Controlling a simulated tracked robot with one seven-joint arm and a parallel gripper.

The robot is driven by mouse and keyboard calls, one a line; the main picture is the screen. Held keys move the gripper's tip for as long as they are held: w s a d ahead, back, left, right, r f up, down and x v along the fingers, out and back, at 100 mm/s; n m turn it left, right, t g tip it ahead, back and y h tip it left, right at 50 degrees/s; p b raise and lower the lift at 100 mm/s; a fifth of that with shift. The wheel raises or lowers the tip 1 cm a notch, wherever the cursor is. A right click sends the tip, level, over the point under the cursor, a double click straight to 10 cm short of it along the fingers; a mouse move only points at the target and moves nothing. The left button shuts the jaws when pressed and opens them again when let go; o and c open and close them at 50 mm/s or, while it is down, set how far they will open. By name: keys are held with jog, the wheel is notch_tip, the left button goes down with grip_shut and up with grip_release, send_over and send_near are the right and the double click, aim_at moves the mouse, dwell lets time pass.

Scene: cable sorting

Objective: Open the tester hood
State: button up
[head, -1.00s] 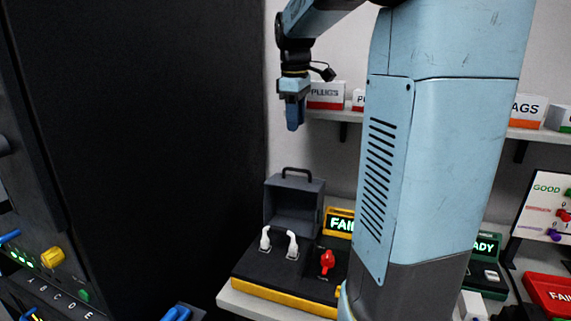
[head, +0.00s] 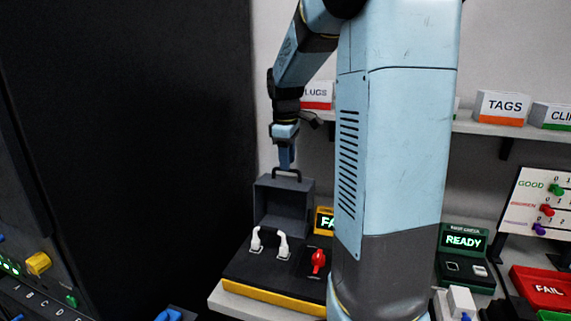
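The tester (head: 275,302) is a black-topped unit with a yellow base at the lower middle of the head view. Its dark grey hood (head: 283,205) stands raised at the back, its hollow inside facing me and its black handle (head: 287,172) on top. Two white levers (head: 256,240) and a red knob (head: 318,262) on the tester top are uncovered. My gripper (head: 287,166) points down right at the handle. Its fingertips look level with the handle bar; I cannot tell whether they touch it or whether the fingers are open.
My arm column hides part of the tester's yellow FAIL display (head: 324,221). A large black cabinet (head: 150,130) stands close on the left. A shelf (head: 485,127) with labelled boxes runs above. A green READY unit (head: 465,255) and a red FAIL tray (head: 540,288) lie right.

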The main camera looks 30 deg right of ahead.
jog(key=shift+f, duration=0.9)
grip_shut()
